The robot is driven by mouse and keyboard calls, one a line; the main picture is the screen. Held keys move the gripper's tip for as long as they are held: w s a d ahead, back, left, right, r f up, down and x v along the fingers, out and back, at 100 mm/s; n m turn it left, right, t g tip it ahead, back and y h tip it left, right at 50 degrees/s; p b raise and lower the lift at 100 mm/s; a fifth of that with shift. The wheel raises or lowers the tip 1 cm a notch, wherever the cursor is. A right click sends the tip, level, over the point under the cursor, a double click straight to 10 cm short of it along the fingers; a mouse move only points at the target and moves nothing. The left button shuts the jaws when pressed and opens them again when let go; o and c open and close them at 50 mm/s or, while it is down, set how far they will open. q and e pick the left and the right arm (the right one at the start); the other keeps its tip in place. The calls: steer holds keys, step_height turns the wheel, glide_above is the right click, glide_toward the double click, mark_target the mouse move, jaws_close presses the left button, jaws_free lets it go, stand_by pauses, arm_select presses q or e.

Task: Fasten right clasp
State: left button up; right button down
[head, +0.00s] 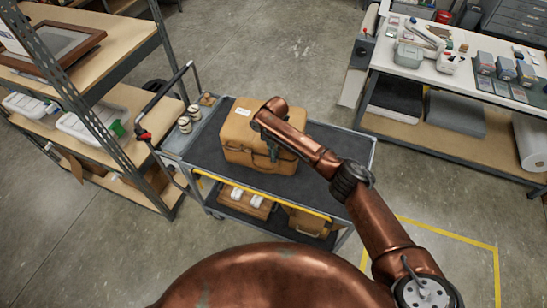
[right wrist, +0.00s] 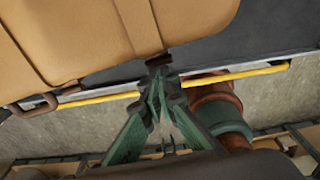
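A tan case (head: 238,132) with a white label lies on the dark top of a cart. In the right wrist view its tan side (right wrist: 90,40) fills the upper left, with a strap ending in a dark clasp piece (right wrist: 158,61). My right gripper (head: 273,152) is at the case's front side, partly hidden by my own arm. In the right wrist view its green fingers (right wrist: 160,82) come together at the tips, right at the dark clasp piece. I see nothing clearly held between them, and cannot tell whether they touch it. My left gripper is not in view.
The cart (head: 322,187) has a lower shelf with boxes and a yellow front edge. Several small jars (head: 185,124) stand at its left end. A shelf rack (head: 130,100) stands left, and a table (head: 390,60) with tools stands right. Floor is open behind the cart.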

step_height(320, 180, up, 12)
steer(key=s+d+f+m+t+y, duration=0.2)
steer(key=s+d+f+m+y, duration=0.15)
steer(key=s+f+m, duration=1.2)
steer(key=s+d+f+m+t+h, duration=0.25)
steer(key=s+d+m+h, duration=0.25)
steer(key=s+d+m, duration=1.6)
steer(key=s+d+f+n+g+b, duration=0.1)
steer(key=s+d+f+n+b, duration=0.15)
steer(key=f, duration=1.45)
steer(key=s+d+f+n+b, duration=0.1)
steer(key=s+f+n+b, duration=0.25)
steer(key=f, duration=1.35)
steer(key=s+f+g+b, duration=0.1)
steer(key=s+f+b, duration=0.2)
steer(key=s+f, duration=0.7)
steer(key=s+f+y+b, duration=0.1)
steer(key=s+f+b, duration=0.2)
steer(key=s+f, duration=0.7)
step_height(320, 180, down, 5)
steer(key=shift+s+a+g, duration=0.2)
steer(key=shift+a+g, duration=0.05)
steer(key=shift+g, duration=0.1)
steer(key=shift+n, duration=0.25)
